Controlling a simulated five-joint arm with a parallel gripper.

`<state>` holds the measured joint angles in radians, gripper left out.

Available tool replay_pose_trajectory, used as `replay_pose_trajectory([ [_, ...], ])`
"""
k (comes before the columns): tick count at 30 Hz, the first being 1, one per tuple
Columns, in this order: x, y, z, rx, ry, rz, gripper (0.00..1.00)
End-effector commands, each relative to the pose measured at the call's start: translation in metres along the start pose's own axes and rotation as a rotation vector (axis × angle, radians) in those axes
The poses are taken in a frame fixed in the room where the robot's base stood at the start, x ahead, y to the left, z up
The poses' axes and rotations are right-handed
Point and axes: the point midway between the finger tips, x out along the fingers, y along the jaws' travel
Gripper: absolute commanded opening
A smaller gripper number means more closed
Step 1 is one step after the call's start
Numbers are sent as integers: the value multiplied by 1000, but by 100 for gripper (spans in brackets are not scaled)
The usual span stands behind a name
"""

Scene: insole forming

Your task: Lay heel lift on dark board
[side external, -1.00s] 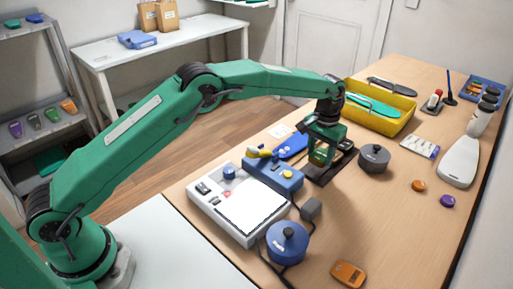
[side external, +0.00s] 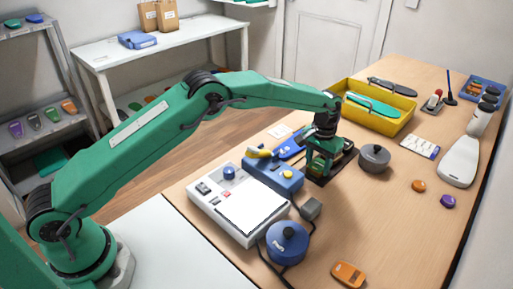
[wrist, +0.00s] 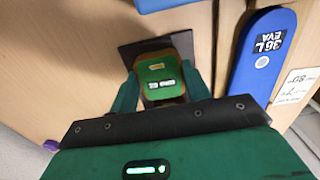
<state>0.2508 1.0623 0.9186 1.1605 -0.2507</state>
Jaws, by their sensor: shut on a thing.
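The heel lift (wrist: 161,78) is a small green block with a label on top and a brownish lower edge, seen in the wrist view. My gripper (wrist: 162,92) is shut on it, with a green finger at each side. In the side view my gripper (side external: 320,167) is low over the dark board, and the lift is mostly hidden there. The dark board (wrist: 128,52) is a flat black plate that shows beyond and beside the lift in the wrist view. The lift is over the board; I cannot tell whether it touches.
A blue device (side external: 273,176) stands just left of my gripper, beside a blue insole (wrist: 258,60) marked 36L EVA. A dark round pot (side external: 375,158) is close on the right. A yellow bin (side external: 395,122) stands behind. The table's front right is fairly clear.

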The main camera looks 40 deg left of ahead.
Motion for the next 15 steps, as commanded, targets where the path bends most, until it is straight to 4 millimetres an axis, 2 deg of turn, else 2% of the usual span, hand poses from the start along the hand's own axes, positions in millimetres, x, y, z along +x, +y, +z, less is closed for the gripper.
replay_pose_trajectory([
  [5,3,0,0,0,0,0,26],
  [6,3,0,0,0,0,0,51],
  [9,3,0,0,0,0,0,69],
  [15,3,0,0,0,0,0,69],
])
